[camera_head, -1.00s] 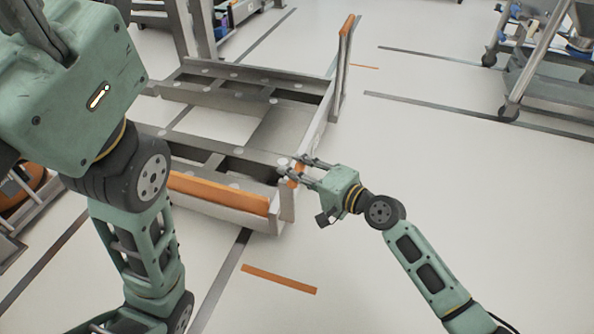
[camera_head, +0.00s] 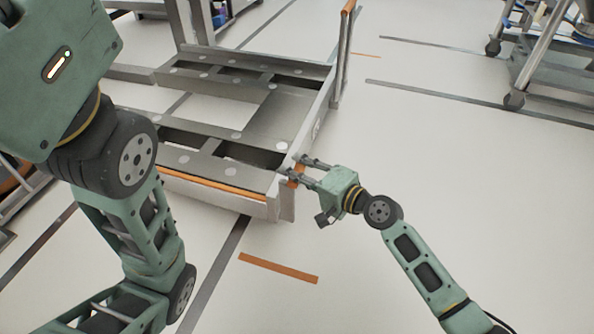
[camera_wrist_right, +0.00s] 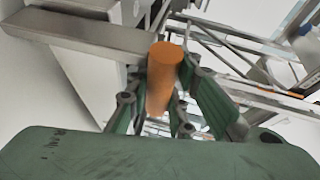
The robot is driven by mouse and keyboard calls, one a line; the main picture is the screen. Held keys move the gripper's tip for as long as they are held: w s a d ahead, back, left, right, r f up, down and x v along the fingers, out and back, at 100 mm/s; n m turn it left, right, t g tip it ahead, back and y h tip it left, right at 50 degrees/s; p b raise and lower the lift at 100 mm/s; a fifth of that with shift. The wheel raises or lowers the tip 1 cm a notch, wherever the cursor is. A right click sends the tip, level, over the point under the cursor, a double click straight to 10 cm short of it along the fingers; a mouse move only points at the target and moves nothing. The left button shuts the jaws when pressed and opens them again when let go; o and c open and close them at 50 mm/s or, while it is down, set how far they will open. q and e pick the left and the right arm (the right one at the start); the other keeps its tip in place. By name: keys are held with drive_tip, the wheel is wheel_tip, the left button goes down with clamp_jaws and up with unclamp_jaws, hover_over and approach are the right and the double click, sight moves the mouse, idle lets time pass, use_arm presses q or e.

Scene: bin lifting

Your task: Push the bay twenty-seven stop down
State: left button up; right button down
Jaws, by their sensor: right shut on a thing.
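A low grey metal bay frame (camera_head: 209,119) stands on the floor. Along its near edge runs a bar-like stop, whose orange face (camera_head: 213,186) shows as a thin strip above a grey edge. At the near right corner is an orange handle (camera_head: 297,173). My right gripper (camera_head: 296,170) is shut on this handle from the right. In the right wrist view the handle (camera_wrist_right: 164,78) is an orange cylinder between the fingers. Whether handle and stop are joined is unclear. I cannot read any bay number. My left arm fills the left side; its gripper is out of view.
A taller post with an orange top (camera_head: 348,7) stands at the frame's far right corner. A wheeled grey cart (camera_head: 556,75) is at the upper right. An orange floor stripe (camera_head: 278,268) lies in front. The floor to the right is mostly clear.

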drive_tip(key=shift+s+f, duration=0.1)
drive_tip(key=shift+f, duration=0.35)
drive_tip(key=c, duration=1.7)
unclamp_jaws()
drive_tip(key=shift+o, duration=0.8)
drive_tip(key=shift+r, duration=0.15)
drive_tip(key=shift+d, duration=0.1)
drive_tip(key=v, duration=1.1)
drive_tip(key=shift+s+d, duration=0.25)
drive_tip(key=shift+d, duration=0.05)
drive_tip(key=shift+r, duration=0.1)
